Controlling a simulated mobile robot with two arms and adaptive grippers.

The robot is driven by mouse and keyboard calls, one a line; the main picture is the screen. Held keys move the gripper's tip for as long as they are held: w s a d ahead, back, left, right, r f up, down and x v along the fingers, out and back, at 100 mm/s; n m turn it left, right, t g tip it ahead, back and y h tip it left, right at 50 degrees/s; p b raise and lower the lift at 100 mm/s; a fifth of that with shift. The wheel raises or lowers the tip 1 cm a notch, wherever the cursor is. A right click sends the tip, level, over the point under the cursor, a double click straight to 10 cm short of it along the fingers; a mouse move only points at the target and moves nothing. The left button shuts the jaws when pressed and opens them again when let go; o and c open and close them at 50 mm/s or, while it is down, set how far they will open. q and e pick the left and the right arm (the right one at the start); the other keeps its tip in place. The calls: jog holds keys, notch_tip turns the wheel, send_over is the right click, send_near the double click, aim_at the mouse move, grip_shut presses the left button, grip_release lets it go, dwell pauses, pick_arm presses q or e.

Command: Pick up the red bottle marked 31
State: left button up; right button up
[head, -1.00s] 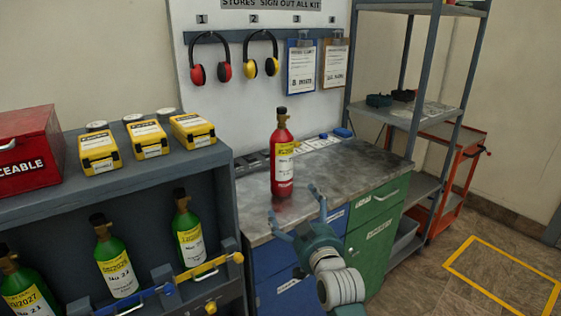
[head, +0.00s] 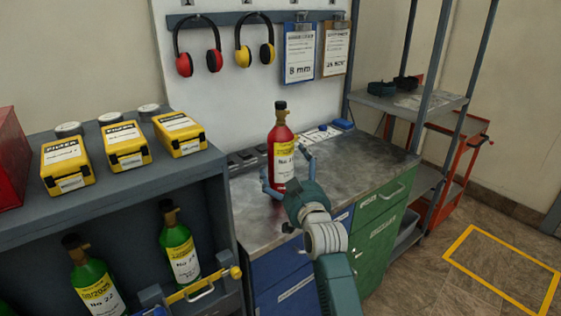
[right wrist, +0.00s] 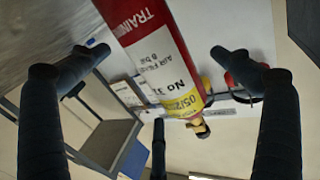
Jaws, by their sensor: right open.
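The red bottle (head: 283,150) has a dark cap and a yellow-and-white label, and stands upright on the grey worktop (head: 345,170). My right gripper (head: 287,166) is open, with one finger at each side of the bottle's body. In the right wrist view the bottle (right wrist: 160,55) appears upside down between the spread fingers (right wrist: 158,55). A gap shows on each side, wider on the right. The bottle's lower part is partly hidden by my gripper in the head view. My left gripper is not in view.
Green bottles (head: 179,250) stand in a grey rack at the left, with yellow boxes (head: 123,145) on its top. Ear defenders (head: 254,45) and clipboards (head: 299,52) hang on the board behind. The worktop right of the bottle is mostly clear.

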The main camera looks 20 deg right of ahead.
aim_at(286, 159)
jog(key=w, duration=0.4)
jog(key=shift+w+d+f+p, duration=0.1)
jog(key=shift+w+d+p, duration=0.15)
jog(key=shift+d+p, duration=0.15)
jog(key=shift+w+f, duration=0.1)
jog(key=shift+w, duration=0.4)
jog(key=shift+s, duration=0.1)
jog(key=c, duration=2)
jog(key=shift+r, duration=0.45)
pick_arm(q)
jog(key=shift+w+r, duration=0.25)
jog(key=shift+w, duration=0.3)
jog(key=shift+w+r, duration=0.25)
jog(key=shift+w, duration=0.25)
